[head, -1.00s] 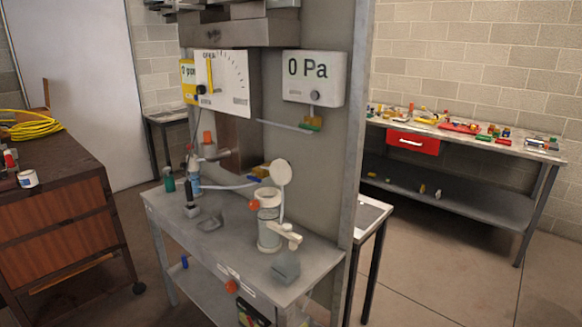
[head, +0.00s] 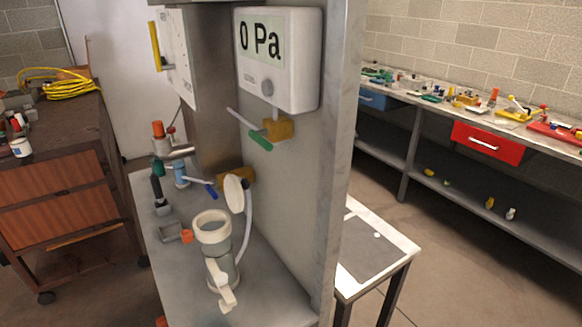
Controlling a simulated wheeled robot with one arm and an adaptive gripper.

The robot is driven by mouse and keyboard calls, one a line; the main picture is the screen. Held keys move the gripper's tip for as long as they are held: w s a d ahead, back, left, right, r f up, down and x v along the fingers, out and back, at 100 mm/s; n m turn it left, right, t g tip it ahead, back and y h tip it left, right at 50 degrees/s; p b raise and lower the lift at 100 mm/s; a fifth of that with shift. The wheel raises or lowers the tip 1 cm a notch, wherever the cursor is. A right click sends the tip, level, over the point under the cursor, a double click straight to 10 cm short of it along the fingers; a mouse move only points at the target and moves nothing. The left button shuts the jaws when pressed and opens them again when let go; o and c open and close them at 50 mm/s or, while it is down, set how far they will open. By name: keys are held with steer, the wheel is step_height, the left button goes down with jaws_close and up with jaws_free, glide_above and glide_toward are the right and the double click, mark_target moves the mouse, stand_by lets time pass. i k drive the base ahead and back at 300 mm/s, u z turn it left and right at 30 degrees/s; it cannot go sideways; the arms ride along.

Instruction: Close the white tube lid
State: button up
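The white tube (head: 222,264) stands upright on the grey metal bench. Its round mouth (head: 213,225) faces up and is uncovered. The white tube lid (head: 234,194) is a round disc that stands raised on edge beside the mouth, at its upper right, clear of the opening. A white handle-like fitting (head: 219,284) sticks out at the tube's lower front. My gripper is not in view.
A metal panel (head: 325,150) rises right of the tube, with a "0 Pa" gauge (head: 277,60) and a green-handled valve (head: 260,140) above. A pale hose (head: 247,225) runs beside the tube. A small table (head: 370,245) stands behind the panel; open floor lies to the right.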

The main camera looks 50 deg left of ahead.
mark_target(233, 190)
steer(key=i, duration=1.9)
steer(key=u, duration=3.65)
steer(key=k, duration=0.4)
steer(key=u, duration=1.3)
steer(key=i, duration=0.7)
steer(key=u, duration=0.05)
